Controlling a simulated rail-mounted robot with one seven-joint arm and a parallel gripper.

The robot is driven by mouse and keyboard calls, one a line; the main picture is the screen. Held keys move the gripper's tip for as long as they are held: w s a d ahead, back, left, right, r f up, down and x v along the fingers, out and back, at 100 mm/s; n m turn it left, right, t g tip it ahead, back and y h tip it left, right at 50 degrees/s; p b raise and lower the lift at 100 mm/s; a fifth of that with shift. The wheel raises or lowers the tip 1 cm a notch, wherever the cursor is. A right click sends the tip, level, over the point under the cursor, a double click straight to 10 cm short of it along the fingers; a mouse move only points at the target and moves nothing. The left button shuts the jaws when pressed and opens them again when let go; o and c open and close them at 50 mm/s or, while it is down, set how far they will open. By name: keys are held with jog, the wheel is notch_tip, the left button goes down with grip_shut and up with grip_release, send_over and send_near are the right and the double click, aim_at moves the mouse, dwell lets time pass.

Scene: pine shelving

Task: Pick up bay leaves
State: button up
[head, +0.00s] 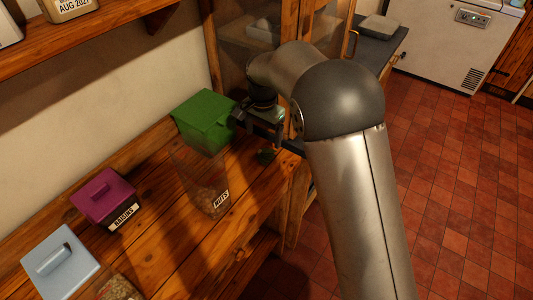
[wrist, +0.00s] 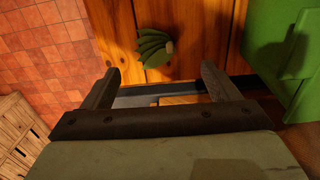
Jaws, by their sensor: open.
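A small bunch of green bay leaves (wrist: 154,47) with a pale stem end lies on the wooden shelf top, near its edge. It also shows in the head view as a dark green patch (head: 265,156) right of the clear nuts container. My gripper (wrist: 158,82) is open and empty. In the wrist view the leaves lie beyond the fingertips, roughly centred between them, and apart from both fingers. In the head view my gripper (head: 265,128) is near the green box, close to the leaves; its fingertips are hard to make out.
A green lidded box (head: 204,122) stands close to my gripper; it fills the right of the wrist view (wrist: 285,45). The clear nuts container (head: 203,185) stands left of the leaves. A purple raisins box (head: 104,199) and a pale blue lidded box (head: 60,265) stand further left.

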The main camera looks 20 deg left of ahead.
aim_at(266, 154)
jog(key=shift+f, duration=0.95)
jog(key=shift+d+f+p, duration=0.15)
jog(key=shift+f+p, duration=0.25)
jog(key=shift+f, duration=0.15)
jog(key=f, duration=0.2)
jog(key=f+p, duration=0.1)
jog(key=f, duration=0.1)
jog(key=shift+s+d+f, duration=0.1)
jog(key=shift+d+f, duration=0.1)
jog(key=shift+c, duration=0.3)
jog(key=c, duration=1)
